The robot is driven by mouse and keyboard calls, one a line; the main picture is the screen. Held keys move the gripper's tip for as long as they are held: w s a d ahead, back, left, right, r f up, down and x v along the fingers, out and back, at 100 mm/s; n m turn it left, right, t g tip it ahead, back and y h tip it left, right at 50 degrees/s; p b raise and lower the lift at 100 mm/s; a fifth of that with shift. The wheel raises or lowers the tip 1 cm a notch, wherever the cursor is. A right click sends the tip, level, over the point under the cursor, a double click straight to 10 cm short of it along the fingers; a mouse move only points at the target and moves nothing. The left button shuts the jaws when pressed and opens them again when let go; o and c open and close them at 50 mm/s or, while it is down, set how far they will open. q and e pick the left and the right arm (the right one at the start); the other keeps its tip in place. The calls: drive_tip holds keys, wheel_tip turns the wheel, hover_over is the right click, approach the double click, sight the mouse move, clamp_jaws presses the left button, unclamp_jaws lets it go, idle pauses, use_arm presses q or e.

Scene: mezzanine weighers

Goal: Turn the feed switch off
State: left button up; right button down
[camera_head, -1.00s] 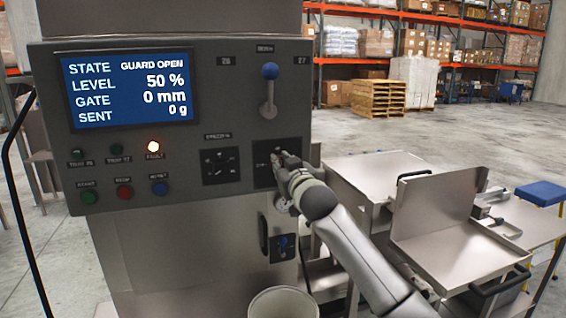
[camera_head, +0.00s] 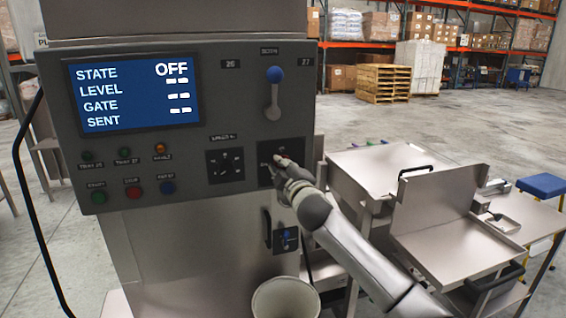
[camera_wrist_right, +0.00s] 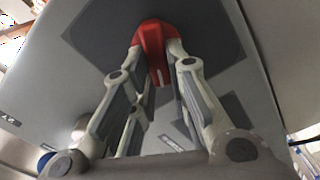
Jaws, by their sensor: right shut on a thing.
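The feed switch is a red knob (camera_wrist_right: 154,50) on a dark square plate (camera_wrist_right: 215,50) in the right wrist view. My right gripper (camera_wrist_right: 156,55) is shut on the red knob, with a finger on each side of it. In the head view my right gripper (camera_head: 281,166) is at the switch plate (camera_head: 296,150) and hides most of the knob. The display (camera_head: 135,93) on the control panel reads STATE OFF, with dashes for level and gate. My left gripper is not in view.
A lever with a blue ball (camera_head: 275,75) stands above the switch. A rotary dial (camera_head: 225,165) is to its left. Indicator lamps and push buttons (camera_head: 133,191) sit at the panel's lower left. A white bucket (camera_head: 285,290) is below. Steel trays (camera_head: 450,225) stand at the right.

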drive_tip(key=n+p, duration=0.1)
drive_tip(key=n, duration=0.2)
drive_tip(key=shift+f, duration=0.2)
drive_tip(key=shift+a+f+n+p, duration=0.15)
drive_tip(key=shift+n+p, duration=0.25)
drive_tip(key=shift+n, duration=0.7)
drive_tip(key=shift+f, duration=0.1)
drive_tip(key=c, duration=1.4)
unclamp_jaws()
drive_tip(key=shift+s, duration=0.15)
drive_tip(key=v, duration=1.2)
